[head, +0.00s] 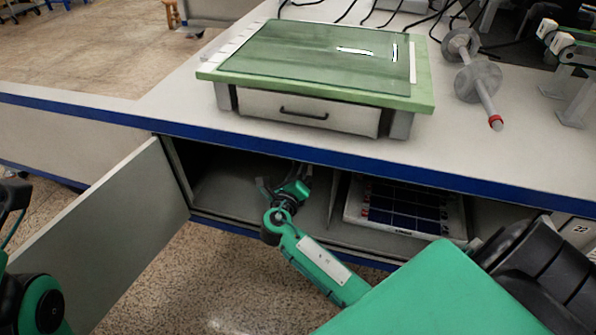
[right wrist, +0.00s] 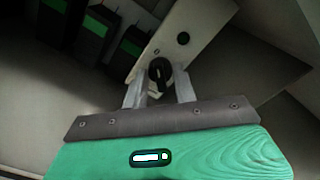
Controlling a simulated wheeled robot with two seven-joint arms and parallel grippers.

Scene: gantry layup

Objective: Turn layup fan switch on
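A pale switch panel (right wrist: 203,28) with a black rotary knob (right wrist: 160,70) shows in the right wrist view. The knob has a light pointer mark. My right gripper (right wrist: 160,82) has its two pale fingers apart, one on each side of the knob; whether they touch it is hard to tell. In the head view my right gripper (head: 284,187) reaches into the open cabinet under the bench, and the switch panel cannot be made out there. My left gripper is not clearly in view; only dark and green arm parts show at the left edge.
The cabinet door (head: 105,235) stands open at the left. A divider and a shelf with a blue-celled panel (head: 410,205) are right of my gripper. Black-and-green blocks (right wrist: 90,38) stand left of the switch panel. A green-topped drawer unit (head: 300,112) sits on the bench.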

